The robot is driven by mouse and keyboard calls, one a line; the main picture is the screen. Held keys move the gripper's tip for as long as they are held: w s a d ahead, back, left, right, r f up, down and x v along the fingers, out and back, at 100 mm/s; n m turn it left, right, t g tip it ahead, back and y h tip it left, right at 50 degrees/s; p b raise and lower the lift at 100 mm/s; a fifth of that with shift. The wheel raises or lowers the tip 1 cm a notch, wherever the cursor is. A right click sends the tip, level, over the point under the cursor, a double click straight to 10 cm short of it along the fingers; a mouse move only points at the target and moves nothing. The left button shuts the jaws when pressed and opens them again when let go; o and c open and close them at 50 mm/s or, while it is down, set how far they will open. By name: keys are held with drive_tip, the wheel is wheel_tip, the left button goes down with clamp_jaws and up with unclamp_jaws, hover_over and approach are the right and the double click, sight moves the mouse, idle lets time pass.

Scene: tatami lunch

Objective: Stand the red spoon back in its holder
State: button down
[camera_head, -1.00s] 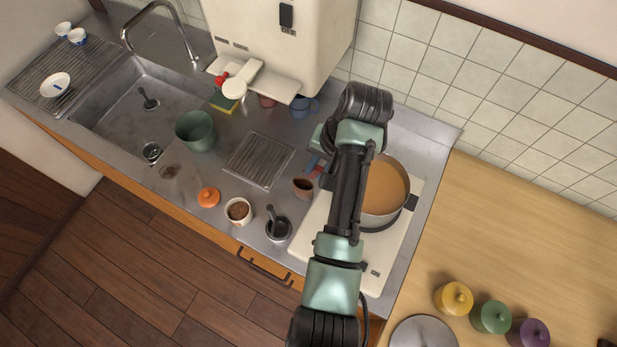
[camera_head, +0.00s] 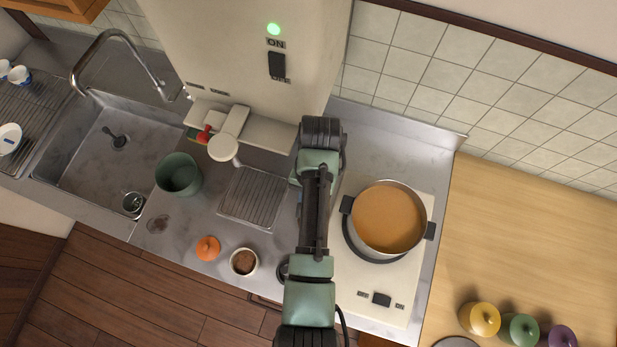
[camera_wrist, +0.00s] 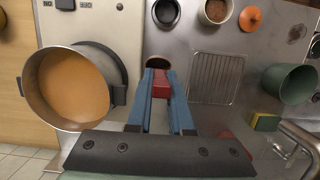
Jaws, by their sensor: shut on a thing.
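My gripper (camera_wrist: 159,76) shows its two blue fingers in the wrist view, shut on the red spoon (camera_wrist: 163,84). Only a short red length of the spoon shows between the fingers. The holder, a brown cup (camera_wrist: 158,62), stands just beyond the fingertips, with its dark opening partly covered by them. I cannot tell whether the spoon's end is inside the cup or only above it. In the head view my arm hides the gripper, the spoon and the cup.
A pot of orange-brown soup (camera_head: 388,218) stands on the stove beside my arm. A metal drain grid (camera_head: 254,196), a green pot (camera_head: 179,174), an orange lid (camera_head: 208,248) and a white cup of brown contents (camera_head: 244,262) are on the counter to the left.

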drive_tip(key=shift+s+f, duration=0.15)
drive_tip(key=shift+f, duration=0.55)
drive_tip(key=shift+w+x, duration=0.25)
drive_tip(key=shift+x, duration=0.85)
drive_tip(key=w+b+x, duration=0.1)
drive_tip(key=b+x, duration=0.4)
drive_tip(key=x, duration=0.2)
drive_tip(key=shift+w+d+f, duration=0.35)
drive_tip(key=shift+w, duration=0.05)
drive_tip(key=shift+f, duration=0.1)
drive_tip(key=shift+f+b, duration=0.45)
drive_tip(key=shift+c, duration=0.9)
unclamp_jaws()
drive_tip(key=shift+r, duration=0.15)
